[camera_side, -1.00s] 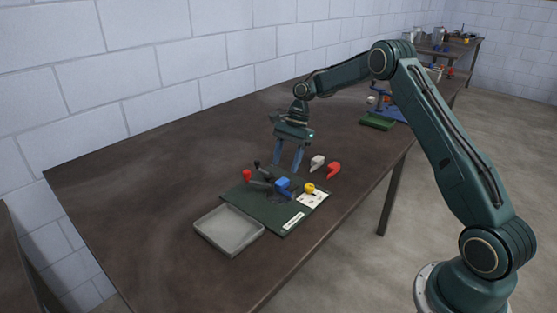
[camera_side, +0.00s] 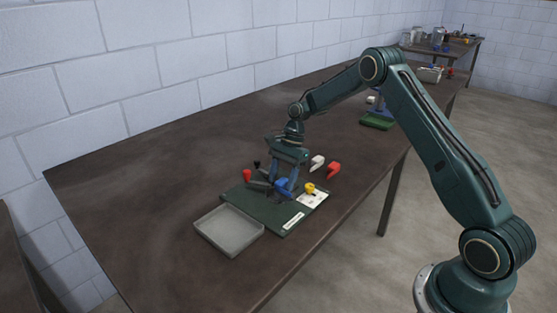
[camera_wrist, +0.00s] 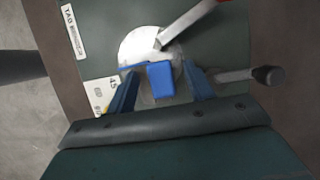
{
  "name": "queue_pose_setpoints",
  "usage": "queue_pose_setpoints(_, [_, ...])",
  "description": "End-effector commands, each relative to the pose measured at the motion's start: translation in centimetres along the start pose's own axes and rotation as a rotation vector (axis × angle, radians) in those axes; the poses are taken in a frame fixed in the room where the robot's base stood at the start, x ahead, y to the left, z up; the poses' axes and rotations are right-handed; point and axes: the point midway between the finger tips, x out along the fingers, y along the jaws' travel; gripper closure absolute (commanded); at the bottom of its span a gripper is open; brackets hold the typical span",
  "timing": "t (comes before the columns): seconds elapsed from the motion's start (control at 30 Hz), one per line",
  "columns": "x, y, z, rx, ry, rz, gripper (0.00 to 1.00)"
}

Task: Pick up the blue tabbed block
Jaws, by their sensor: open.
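The blue tabbed block (camera_side: 282,186) sits on the dark green board (camera_side: 262,209) in the side view. In the wrist view the block (camera_wrist: 160,80) lies over a pale round plate (camera_wrist: 137,46), between my two blue fingers, with a thin tab showing at its left. My gripper (camera_side: 281,185) points down with its fingertips low around the block. In the wrist view my gripper (camera_wrist: 160,88) is open, with one finger on each side of the block. I cannot tell whether either finger touches it.
A red-ended lever (camera_side: 247,176) and a black-knobbed one (camera_side: 257,164) stand close by. A yellow piece (camera_side: 309,188) is near a white card (camera_side: 312,199). White (camera_side: 317,162) and red (camera_side: 333,169) blocks lie behind. An empty grey tray (camera_side: 229,230) is in front.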

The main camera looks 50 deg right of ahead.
Motion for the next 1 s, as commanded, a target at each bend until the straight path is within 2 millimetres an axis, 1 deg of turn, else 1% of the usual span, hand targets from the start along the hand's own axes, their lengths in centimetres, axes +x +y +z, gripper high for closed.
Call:
queue_pose_setpoints(0.43, [-0.02,0.0,0.0,0.0,0.0,0.0,0.47])
queue_pose_setpoints(0.57, [-0.02,0.0,0.0,0.0,0.0,0.0,0.73])
queue_pose_setpoints(0.6, [-0.02,0.0,0.0,0.0,0.0,0.0,0.81])
queue_pose_setpoints(0.67, [-0.02,0.0,0.0,0.0,0.0,0.0,0.92])
queue_pose_setpoints(0.7, [-0.02,0.01,0.0,0.0,0.0,0.0,0.96])
queue_pose_setpoints(1.0, [-0.17,0.0,0.06,0.0,0.0,0.0,0.96])
